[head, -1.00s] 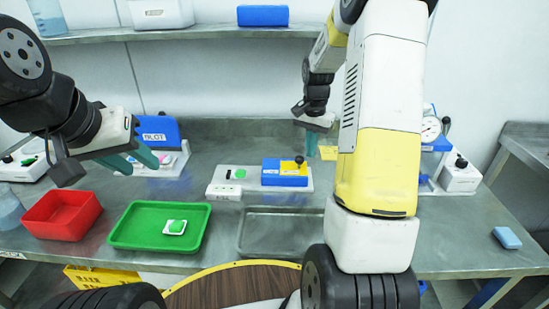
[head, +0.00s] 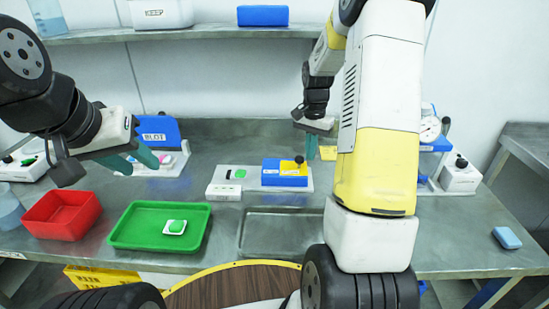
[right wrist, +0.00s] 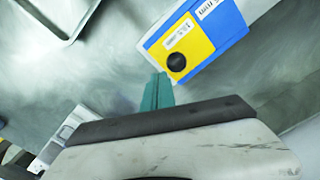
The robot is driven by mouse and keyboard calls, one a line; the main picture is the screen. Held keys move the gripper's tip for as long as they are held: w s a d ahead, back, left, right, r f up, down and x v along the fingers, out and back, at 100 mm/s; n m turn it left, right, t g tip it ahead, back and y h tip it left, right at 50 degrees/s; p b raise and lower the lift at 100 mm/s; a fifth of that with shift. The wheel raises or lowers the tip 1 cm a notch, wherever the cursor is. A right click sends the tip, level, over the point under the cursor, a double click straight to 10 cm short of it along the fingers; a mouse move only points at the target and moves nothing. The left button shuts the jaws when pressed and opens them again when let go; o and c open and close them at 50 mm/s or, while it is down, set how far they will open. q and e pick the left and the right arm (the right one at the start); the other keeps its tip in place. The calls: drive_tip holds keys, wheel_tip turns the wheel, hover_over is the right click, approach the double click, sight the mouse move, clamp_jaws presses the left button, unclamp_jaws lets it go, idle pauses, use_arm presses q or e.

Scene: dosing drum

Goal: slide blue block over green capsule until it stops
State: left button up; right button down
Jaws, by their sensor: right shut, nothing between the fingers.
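The blue block (head: 272,171), with a yellow part and a black knob on its right side, sits on a white base (head: 222,191). The green capsule (head: 240,174) lies on the same base, uncovered, just left of the block. My right gripper (head: 311,158) is shut and empty, to the right of the block's yellow end. In the right wrist view its fingertips (right wrist: 161,76) are close to the yellow end and the black knob (right wrist: 176,62); I cannot tell whether they touch. My left gripper (head: 133,163) is open and empty, far left of the base.
A green tray (head: 121,238) with a white piece holding a green capsule and a red bin (head: 40,217) stand front left. A blue blotter (head: 158,132) is behind my left gripper. An empty metal tray (head: 280,235) lies before the base. A gauge stand (head: 430,130) is at right.

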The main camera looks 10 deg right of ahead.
sight(268, 167)
drive_tip(key=shift+f, duration=1.75)
drive_tip(key=shift+a, duration=0.15)
drive_tip(key=shift+w+a, duration=0.65)
drive_tip(key=shift+a, duration=1.75)
drive_tip(key=shift+w+a, duration=0.6)
drive_tip(key=shift+a, duration=1.8)
drive_tip(key=shift+w+a, duration=0.65)
drive_tip(key=shift+a, duration=1.75)
drive_tip(key=shift+d, duration=0.1)
drive_tip(key=shift+s+d, duration=0.15)
drive_tip(key=shift+d, duration=0.5)
wheel_tip(268, 167, up, 8)
